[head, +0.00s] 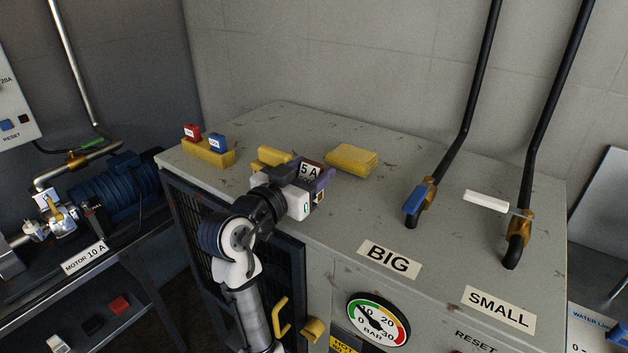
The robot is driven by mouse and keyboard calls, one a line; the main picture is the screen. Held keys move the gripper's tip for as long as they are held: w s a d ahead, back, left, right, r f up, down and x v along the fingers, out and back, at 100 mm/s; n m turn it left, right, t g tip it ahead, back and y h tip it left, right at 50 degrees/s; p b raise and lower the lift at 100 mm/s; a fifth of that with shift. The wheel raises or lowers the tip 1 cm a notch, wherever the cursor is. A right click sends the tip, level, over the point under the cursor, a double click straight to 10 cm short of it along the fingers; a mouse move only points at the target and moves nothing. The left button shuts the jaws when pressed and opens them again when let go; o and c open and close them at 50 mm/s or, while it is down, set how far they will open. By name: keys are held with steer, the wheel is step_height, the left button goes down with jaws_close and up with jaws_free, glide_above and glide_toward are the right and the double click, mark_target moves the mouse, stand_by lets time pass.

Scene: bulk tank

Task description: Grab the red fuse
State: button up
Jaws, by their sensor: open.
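A small red block with a white label (192,132) stands upright in a yellow holder (205,154) at the far left corner of the grey cabinet top. A blue block (217,142) stands beside it in the same holder. Another red block (119,305) lies on the lower shelf at the left; I cannot tell which red block is the fuse. My gripper (322,181), white with purple parts, is above the cabinet's front edge, right of the holder and apart from it. It is open. A dark reddish piece marked "5 A" (310,170) shows right behind it; contact is unclear.
Yellow blocks (351,160) lie on the cabinet top (400,165) behind my gripper. Two black pipes with a blue-handled valve (420,198) and a white-handled valve (486,201) rise at the right. A blue motor (115,192) stands on the left bench.

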steer(key=c, duration=0.8)
steer(key=shift+r, duration=0.1)
steer(key=shift+c, duration=0.2)
